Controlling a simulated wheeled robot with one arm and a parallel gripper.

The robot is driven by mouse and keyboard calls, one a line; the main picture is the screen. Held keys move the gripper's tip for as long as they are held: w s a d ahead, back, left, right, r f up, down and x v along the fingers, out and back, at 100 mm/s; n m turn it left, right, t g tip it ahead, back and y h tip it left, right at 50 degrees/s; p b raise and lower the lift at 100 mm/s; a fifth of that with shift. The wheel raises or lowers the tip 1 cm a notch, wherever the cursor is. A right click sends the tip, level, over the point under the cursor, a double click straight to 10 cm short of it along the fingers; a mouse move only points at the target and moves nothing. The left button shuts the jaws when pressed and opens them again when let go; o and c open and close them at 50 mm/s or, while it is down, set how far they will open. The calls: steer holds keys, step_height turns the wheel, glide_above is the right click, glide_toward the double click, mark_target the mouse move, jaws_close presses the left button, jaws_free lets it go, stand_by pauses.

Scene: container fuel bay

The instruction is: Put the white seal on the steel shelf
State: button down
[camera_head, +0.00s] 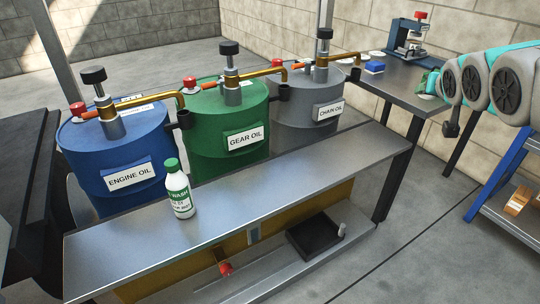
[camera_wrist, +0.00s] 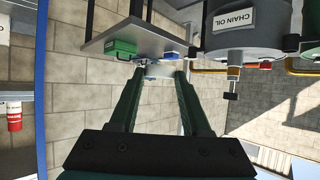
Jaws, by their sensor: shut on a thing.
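My gripper (camera_wrist: 160,78) shows in the wrist view, its two dark green fingers closed on a pale, flat round piece, the white seal (camera_wrist: 160,71), at the fingertips. It is held in the air, with the work table beyond it. In the head view my arm is at the right edge, and I cannot make out the fingers or the held seal there. A long grey steel shelf (camera_head: 310,163) runs in front of the drums, left of my arm. A white wash bottle (camera_head: 179,192) with a green cap stands upright on it; its right part is bare.
Blue (camera_head: 115,150), green (camera_head: 228,125) and grey (camera_head: 308,92) oil drums with brass pipes stand behind the shelf. The back table (camera_head: 403,93) holds a blue block (camera_head: 374,67), pale discs and a red-knobbed device (camera_head: 412,45). A blue-framed rack (camera_head: 505,215) is at right.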

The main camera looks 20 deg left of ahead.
steer(key=s+a+f+n+g+y+b, duration=0.1)
steer(key=s+a+f+n+y, duration=0.1)
steer(key=s+a+f, duration=0.4)
steer(key=s+a+f+n+y+b, duration=0.1)
steer(key=a+f, duration=0.2)
steer(key=f, duration=0.5)
steer(key=s+a+f+n+g+y+b, duration=0.1)
steer(key=s+a+f+n+y, duration=0.1)
steer(key=s+a+f, duration=0.45)
steer(key=w+f+p, duration=0.1)
steer(key=w+p, duration=0.2)
steer(key=w, duration=0.2)
steer(key=w+f+p, duration=0.1)
steer(key=w+p, duration=0.3)
steer(key=w, duration=0.1)
steer(key=w+a+p, duration=0.1)
steer(key=w+p, duration=0.3)
steer(key=w, duration=0.2)
steer(key=shift+f, duration=0.4)
steer(key=shift+w+a, duration=0.25)
steer(key=shift+w, duration=0.8)
steer(key=shift+f+p, duration=0.3)
steer(key=shift+f, duration=1.5)
steer(key=shift+f, duration=0.1)
steer(key=shift+c, duration=1.8)
jaws_free()
